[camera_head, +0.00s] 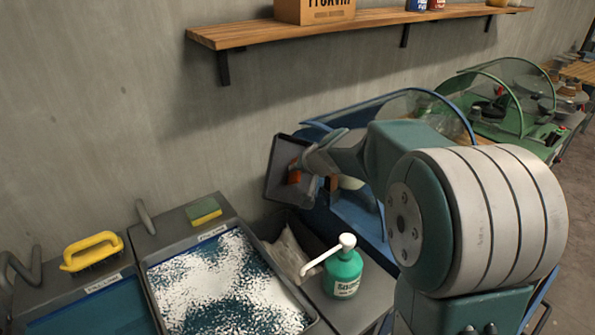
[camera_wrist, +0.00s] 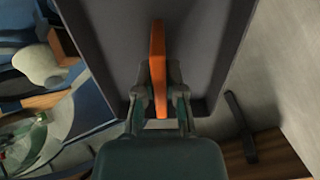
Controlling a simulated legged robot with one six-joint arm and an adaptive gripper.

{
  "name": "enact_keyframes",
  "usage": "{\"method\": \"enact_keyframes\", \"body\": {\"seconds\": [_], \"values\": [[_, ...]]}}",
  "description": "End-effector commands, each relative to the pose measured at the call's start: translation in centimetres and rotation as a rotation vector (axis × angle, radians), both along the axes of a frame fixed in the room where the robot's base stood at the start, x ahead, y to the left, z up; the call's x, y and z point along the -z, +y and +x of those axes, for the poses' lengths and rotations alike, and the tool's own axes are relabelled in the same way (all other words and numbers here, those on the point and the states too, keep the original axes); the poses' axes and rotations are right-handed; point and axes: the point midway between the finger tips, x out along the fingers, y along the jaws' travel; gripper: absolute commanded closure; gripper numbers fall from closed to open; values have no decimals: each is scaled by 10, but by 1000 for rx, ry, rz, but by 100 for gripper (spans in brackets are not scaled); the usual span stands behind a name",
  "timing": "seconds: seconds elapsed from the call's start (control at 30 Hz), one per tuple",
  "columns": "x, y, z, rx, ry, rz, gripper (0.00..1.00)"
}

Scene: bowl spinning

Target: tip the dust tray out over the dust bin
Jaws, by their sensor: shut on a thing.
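The dust tray (camera_head: 282,160) is a dark grey, shallow square tray with raised edges and an orange handle (camera_head: 294,175). In the head view it is steeply tilted, almost on edge, near the wall. My gripper (camera_head: 306,166) is shut on the handle; the wrist view shows both fingers (camera_wrist: 158,88) pinching the orange handle (camera_wrist: 158,50) against the tray's dark face (camera_wrist: 105,35). I see no dust on the face in view. A dark bin with a crumpled pale liner (camera_head: 288,252), likely the dust bin, stands below the tray. Its inside is partly hidden by the green bottle.
A green pump bottle (camera_head: 343,272) stands in front of the bin. A basin of white-speckled blue (camera_head: 225,285), a sponge (camera_head: 204,211) and a yellow brush (camera_head: 92,251) are at left. Blue machine (camera_head: 350,212) is close right of the tray; a wooden shelf (camera_head: 360,22) hangs above.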

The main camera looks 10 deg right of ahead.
Motion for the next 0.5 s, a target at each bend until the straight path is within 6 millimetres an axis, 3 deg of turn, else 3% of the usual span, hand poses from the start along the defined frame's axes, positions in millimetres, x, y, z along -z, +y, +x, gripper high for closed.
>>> {"method": "enact_keyframes", "body": {"seconds": [0.5], "values": [[-8, 3, 7, -2, 193, -77, 100]]}}
